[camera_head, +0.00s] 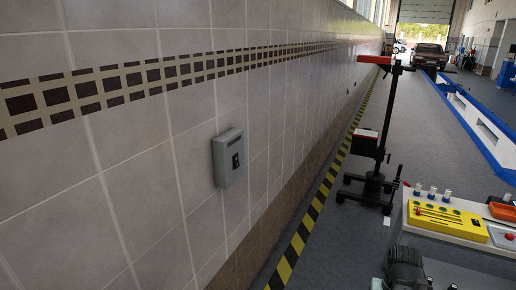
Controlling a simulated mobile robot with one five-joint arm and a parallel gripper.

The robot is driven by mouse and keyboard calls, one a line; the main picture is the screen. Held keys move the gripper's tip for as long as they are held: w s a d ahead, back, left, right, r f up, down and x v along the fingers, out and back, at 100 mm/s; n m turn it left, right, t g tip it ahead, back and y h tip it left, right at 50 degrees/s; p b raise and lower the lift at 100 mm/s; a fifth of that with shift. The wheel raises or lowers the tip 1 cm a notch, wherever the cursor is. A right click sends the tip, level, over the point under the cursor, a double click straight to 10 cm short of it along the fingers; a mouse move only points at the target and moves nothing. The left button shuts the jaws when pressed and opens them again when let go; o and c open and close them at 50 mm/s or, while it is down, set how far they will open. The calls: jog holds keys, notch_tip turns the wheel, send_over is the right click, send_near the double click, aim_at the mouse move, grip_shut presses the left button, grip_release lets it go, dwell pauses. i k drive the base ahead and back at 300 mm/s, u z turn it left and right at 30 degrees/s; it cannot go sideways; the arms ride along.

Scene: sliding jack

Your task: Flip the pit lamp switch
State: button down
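A grey wall box (227,158) is fixed to the tiled wall left of the picture's middle. Whether the switch is up or down is too small to tell.
A yellow-black striped line (305,232) runs along the wall's foot. A black stand with a red top (376,61) stands beyond it. At right, a bench holds a yellow tool tray (447,222). Floor between the stand and blue rails is clear.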

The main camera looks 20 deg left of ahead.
aim_at(236, 163)
jog(key=i, duration=1.45)
jog(key=u, duration=3.25)
